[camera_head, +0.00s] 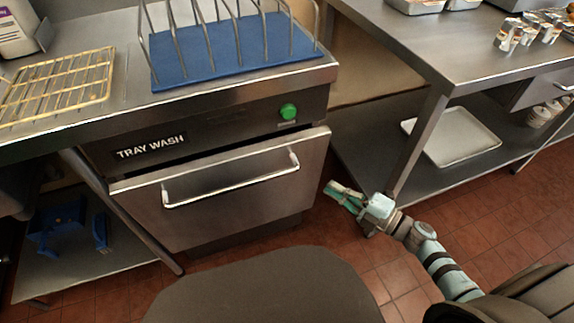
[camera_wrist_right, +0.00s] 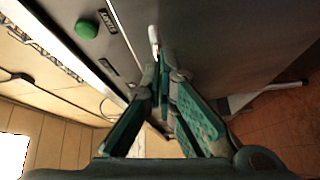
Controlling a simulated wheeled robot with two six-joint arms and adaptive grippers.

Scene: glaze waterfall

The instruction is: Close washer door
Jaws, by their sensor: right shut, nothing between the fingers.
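The tray washer has a steel front door (camera_head: 235,195) with a long bar handle (camera_head: 232,180). In the right wrist view the door (camera_wrist_right: 215,35) fills the upper right, with a pale piece that looks like the handle (camera_wrist_right: 154,38) beyond the fingertips. My right gripper (camera_head: 333,188) is shut and empty, just right of the door's right side; it also shows in the right wrist view (camera_wrist_right: 165,68). Contact with the door cannot be told. My left gripper is out of view.
A green button (camera_head: 288,111) sits on the panel above the door. A blue rack (camera_head: 222,45) stands on the washer top, beside a gold wire rack (camera_head: 60,85). A steel table (camera_head: 440,45) with a leg stands at right.

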